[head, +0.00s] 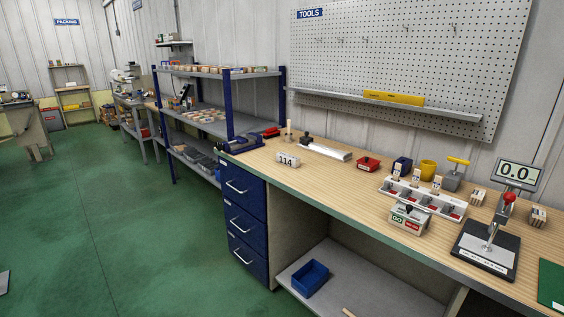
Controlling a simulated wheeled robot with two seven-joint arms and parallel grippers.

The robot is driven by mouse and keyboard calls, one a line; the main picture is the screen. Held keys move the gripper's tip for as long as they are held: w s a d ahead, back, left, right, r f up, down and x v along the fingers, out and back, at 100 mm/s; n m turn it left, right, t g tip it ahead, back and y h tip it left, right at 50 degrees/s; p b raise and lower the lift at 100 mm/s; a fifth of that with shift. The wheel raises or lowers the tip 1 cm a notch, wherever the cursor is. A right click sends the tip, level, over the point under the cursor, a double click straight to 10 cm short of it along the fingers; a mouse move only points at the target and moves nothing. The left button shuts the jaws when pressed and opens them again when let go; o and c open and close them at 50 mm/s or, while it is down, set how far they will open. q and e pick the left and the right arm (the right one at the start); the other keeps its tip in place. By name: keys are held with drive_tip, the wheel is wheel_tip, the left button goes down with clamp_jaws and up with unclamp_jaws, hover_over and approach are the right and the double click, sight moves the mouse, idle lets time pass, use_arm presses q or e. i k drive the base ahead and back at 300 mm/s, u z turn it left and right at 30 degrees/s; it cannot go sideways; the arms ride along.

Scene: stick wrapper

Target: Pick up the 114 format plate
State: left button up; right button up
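The 114 format plate (288,160) is a small white block with "114" in dark print. It sits on the wooden workbench (345,180) near its left end, close to the front edge. Neither of my grippers shows in the head view.
Left of the plate is a dark blue device (242,144). Behind it are a wooden peg (289,131) and a long metal bar (326,149). Further right are a red item (367,164), a white rack (422,197), a GO/REWORK box (409,219) and a gauge stand (487,249). The green floor (110,230) is open.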

sight(290, 160)
drive_tip(key=u, duration=0.8)
drive_tip(key=i, duration=1.6)
drive_tip(key=z, duration=2.4)
